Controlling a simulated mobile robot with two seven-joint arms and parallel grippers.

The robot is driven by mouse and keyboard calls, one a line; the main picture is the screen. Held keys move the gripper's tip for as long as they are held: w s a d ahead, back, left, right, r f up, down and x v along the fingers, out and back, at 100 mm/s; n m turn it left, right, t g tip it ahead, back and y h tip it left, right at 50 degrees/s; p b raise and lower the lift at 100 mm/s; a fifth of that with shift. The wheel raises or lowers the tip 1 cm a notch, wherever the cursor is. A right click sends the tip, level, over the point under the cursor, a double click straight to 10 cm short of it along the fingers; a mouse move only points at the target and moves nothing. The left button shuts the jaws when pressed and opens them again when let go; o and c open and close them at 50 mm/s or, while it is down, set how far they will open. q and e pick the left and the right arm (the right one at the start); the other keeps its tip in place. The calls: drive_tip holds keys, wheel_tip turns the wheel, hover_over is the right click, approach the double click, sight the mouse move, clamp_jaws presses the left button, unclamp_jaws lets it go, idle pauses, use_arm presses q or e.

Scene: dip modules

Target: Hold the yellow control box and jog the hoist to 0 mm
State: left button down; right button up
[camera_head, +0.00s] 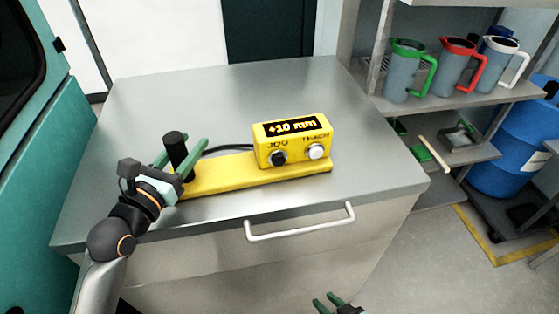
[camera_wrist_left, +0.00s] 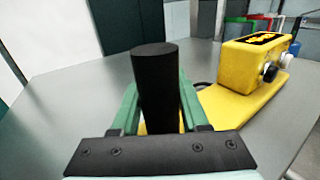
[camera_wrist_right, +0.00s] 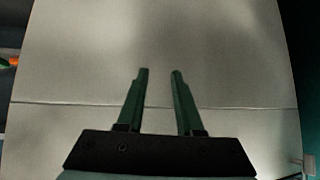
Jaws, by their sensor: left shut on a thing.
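The yellow control box (camera_head: 291,141) sits on a flat yellow base plate (camera_head: 225,175) on the metal cabinet top. Its display reads "+10 mm". Below it are a black button (camera_head: 279,158) labelled JOG and a white button (camera_head: 315,152) labelled TEACH. A black upright post (camera_head: 175,148) stands at the plate's left end; it shows large in the left wrist view (camera_wrist_left: 156,85). My left gripper (camera_head: 190,152) is shut on this post, a green finger on each side. My right gripper (camera_head: 334,300) is open and empty, low in front of the cabinet; its spread fingers show in the right wrist view (camera_wrist_right: 160,78).
The cabinet top (camera_head: 220,95) is otherwise clear. A silver handle (camera_head: 300,226) juts from the cabinet front. A dark cable (camera_head: 225,148) runs behind the plate. Shelves (camera_head: 460,100) with several jugs and a blue barrel (camera_head: 508,150) stand at the right.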

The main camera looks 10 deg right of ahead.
clamp_jaws()
idle(1.4)
